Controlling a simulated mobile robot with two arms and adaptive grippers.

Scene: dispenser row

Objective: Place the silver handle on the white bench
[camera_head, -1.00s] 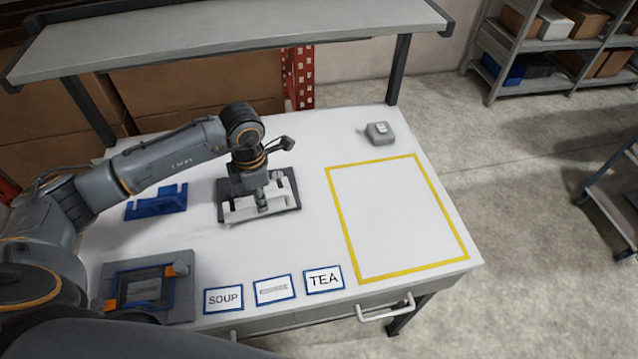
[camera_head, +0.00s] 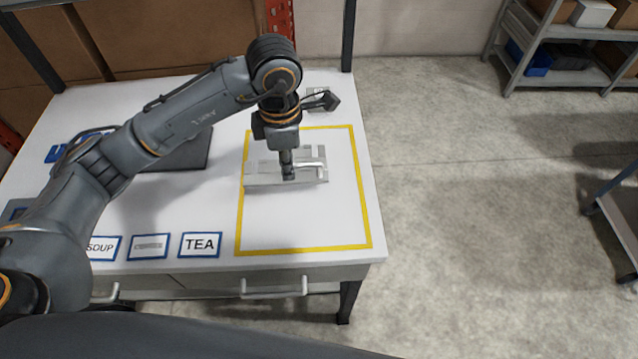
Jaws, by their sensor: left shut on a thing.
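The silver handle (camera_head: 258,174) is a pale grey, wide flat piece with raised blocks and a bar. My left gripper (camera_head: 288,176) is shut on its middle from above, with the wrist pointing down. The handle is over the yellow-outlined area of the white bench (camera_head: 300,225), towards that area's left and middle. I cannot tell whether it touches the bench top or hangs just above it. The fingertips partly hide the handle's middle. My right gripper is not in view.
A dark tray (camera_head: 185,155) lies left of the yellow outline, partly behind my arm. SOUP, picture and TEA (camera_head: 200,245) labels line the front edge. A small grey object (camera_head: 318,91) is mostly hidden behind the gripper. The outlined area's front is clear.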

